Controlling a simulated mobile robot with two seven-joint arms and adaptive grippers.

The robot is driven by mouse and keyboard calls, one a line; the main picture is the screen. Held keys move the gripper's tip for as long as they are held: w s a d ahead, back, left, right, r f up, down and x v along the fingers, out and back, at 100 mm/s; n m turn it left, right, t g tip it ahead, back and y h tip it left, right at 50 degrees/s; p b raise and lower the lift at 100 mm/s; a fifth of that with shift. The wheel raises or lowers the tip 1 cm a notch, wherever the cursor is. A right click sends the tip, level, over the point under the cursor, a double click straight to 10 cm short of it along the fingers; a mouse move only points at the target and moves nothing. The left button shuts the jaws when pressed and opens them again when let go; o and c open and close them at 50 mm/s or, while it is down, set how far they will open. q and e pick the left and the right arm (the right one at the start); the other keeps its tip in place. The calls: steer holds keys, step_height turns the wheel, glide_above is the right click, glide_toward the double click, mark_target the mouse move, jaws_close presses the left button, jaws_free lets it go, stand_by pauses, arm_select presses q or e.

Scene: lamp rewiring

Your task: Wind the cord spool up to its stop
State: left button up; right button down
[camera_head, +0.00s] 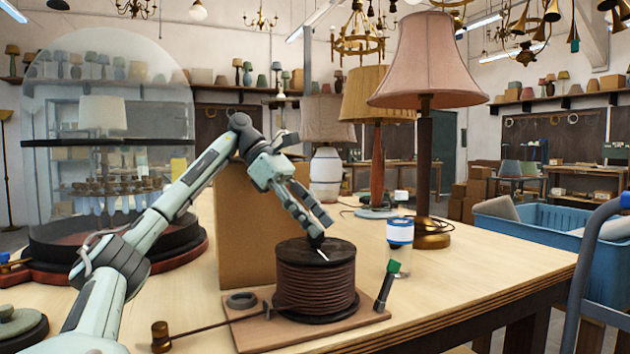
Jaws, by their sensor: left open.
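The cord spool (315,290), wound with brown cord between dark flanges, stands upright on a wooden board (255,334) on the table. A stretch of cord (225,324) runs from it to a brass-coloured end piece (160,337) at the left. A dark lever with a green tip (388,285) leans at the board's right edge. My left gripper (318,240) is open and points down at the spool's top flange, its tips close to a small pale mark there. I cannot tell whether they touch. My right gripper is out of view.
A brown box (246,225) stands right behind the spool. A white and blue jar (399,247) is at its right, with a pink-shaded lamp (426,65) behind. A glass dome (108,120) stands at the left. The table (490,262) is clear at the right front.

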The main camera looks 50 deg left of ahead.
arm_select(q)
steer(key=shift+r, duration=3.75)
